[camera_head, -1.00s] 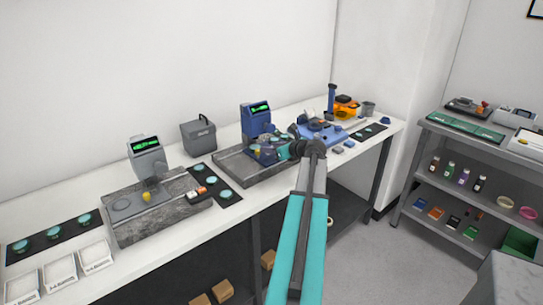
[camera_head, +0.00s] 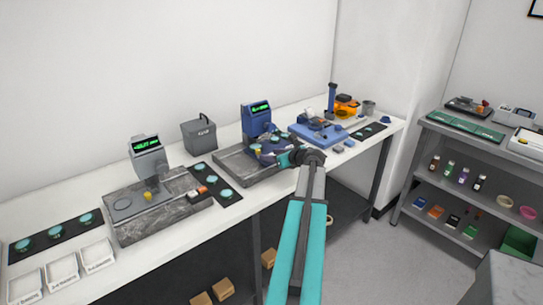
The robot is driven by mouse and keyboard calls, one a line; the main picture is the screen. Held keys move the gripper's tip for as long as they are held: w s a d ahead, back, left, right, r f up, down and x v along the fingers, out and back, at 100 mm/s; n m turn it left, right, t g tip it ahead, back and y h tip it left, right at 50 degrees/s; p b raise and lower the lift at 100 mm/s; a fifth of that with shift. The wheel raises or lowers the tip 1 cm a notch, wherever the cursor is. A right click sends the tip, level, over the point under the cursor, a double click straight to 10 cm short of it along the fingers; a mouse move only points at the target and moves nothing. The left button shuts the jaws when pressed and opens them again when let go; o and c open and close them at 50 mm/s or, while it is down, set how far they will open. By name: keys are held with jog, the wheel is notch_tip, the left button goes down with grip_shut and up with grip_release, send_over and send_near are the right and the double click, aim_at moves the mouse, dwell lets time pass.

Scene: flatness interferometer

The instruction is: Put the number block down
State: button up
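My teal and grey arm reaches over the bench to the second instrument, a blue unit with a lit green display (camera_head: 256,119) on a grey stone base (camera_head: 232,166). My gripper (camera_head: 268,152) is low over this base, in front of the display unit. It is small and seen partly from behind, so its fingers and anything between them cannot be made out. I cannot pick out the number block for certain; it may be hidden at the gripper.
A grey instrument (camera_head: 148,158) on a speckled stone base stands to the left. A blue device (camera_head: 318,130) stands right of the gripper. White trays (camera_head: 61,271) lie at front left.

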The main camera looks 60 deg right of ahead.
jog(key=shift+r, duration=0.15)
jog(key=b+v, duration=0.1)
jog(key=v, duration=1.1)
jog(key=shift+b, duration=0.4)
jog(key=shift+s, duration=0.1)
dwell(0.5)
